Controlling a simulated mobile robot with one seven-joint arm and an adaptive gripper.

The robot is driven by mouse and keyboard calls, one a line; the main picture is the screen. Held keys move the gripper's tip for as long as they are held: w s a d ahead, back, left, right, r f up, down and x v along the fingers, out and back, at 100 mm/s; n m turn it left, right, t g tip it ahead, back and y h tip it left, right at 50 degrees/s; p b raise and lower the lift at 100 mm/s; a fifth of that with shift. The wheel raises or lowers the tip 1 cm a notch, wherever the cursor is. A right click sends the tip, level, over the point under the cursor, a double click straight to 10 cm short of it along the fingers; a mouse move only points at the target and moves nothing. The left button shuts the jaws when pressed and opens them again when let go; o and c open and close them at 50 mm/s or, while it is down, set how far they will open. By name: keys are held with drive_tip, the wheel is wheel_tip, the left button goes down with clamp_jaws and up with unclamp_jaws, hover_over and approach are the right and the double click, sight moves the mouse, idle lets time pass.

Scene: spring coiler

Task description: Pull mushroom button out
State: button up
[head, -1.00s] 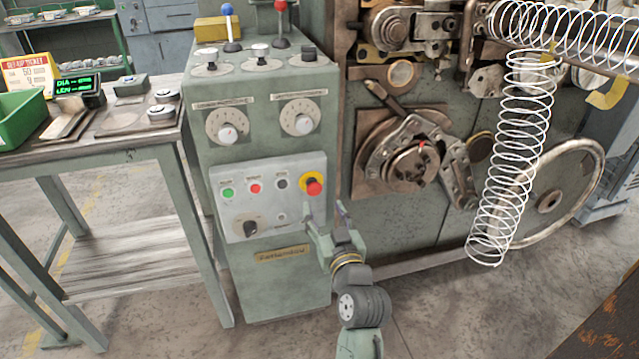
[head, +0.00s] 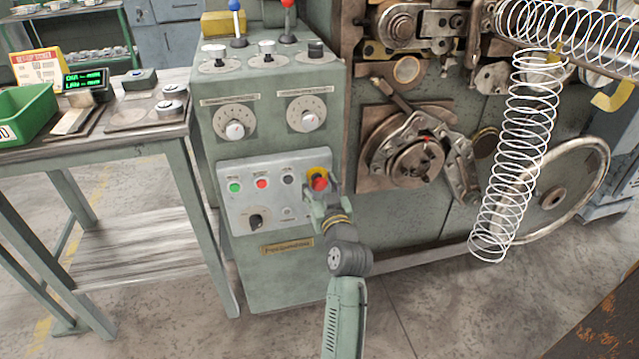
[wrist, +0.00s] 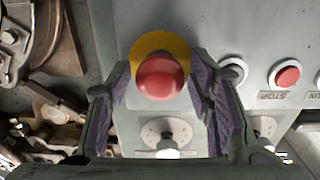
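The red mushroom button (head: 318,181) with its yellow backing ring sits at the upper right of the grey control panel (head: 262,222) on the green cabinet. In the wrist view the red button (wrist: 160,78) lies between the two purple-padded fingers of my gripper (wrist: 163,88). The fingers are open, with one on each side of the button, and a gap shows beside the cap. In the head view my gripper (head: 322,193) is at the button and partly covers its lower side. I cannot tell how far out the button stands.
A black selector (head: 256,220) is below. The coiler's lever plate (head: 462,168) and white spring (head: 515,155) stand to the right.

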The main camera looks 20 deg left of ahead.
clamp_jaws()
idle(0.4)
